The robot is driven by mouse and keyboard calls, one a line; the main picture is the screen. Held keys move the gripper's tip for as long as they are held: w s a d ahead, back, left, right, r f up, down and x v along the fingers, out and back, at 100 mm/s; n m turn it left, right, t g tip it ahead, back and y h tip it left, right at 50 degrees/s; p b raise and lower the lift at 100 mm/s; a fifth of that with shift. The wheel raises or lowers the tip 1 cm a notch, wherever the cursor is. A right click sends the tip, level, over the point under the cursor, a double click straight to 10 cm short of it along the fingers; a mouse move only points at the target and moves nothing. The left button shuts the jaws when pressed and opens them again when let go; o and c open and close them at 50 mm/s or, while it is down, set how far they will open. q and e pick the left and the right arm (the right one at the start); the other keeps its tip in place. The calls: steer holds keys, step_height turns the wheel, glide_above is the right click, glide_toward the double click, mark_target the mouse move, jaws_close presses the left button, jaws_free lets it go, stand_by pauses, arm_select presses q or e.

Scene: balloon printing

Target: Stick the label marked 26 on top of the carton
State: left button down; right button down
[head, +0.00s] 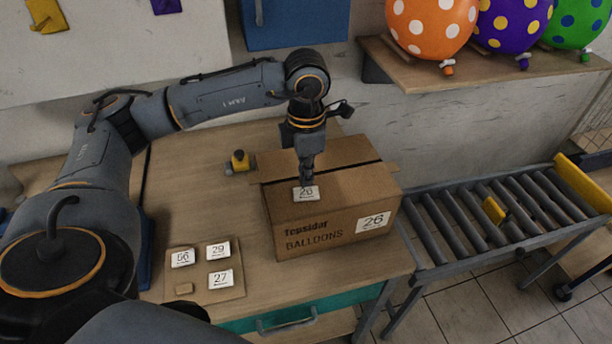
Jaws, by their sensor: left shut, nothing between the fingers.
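The brown carton (335,213) stands on the right part of the wooden table, its front printed "Topsider BALLOONS" with a white 26 sticker (374,222). The small white label marked 26 (306,193) lies on the carton's top, near its front left edge. My left gripper (305,181) points straight down just above this label, shut with nothing between its fingers. I cannot tell whether the fingertips touch the label. My right gripper is not in view.
A wooden board (231,291) holds labels 56 (183,258), 29 (218,250) and 27 (221,279). A yellow and black object (239,161) lies behind the carton's left side. A roller conveyor (480,217) adjoins the table at right. Balloons (432,28) sit on a shelf (480,72) above.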

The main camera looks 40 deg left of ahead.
arm_select(q)
steer(key=shift+r+p, duration=0.85)
steer(key=shift+r, duration=1)
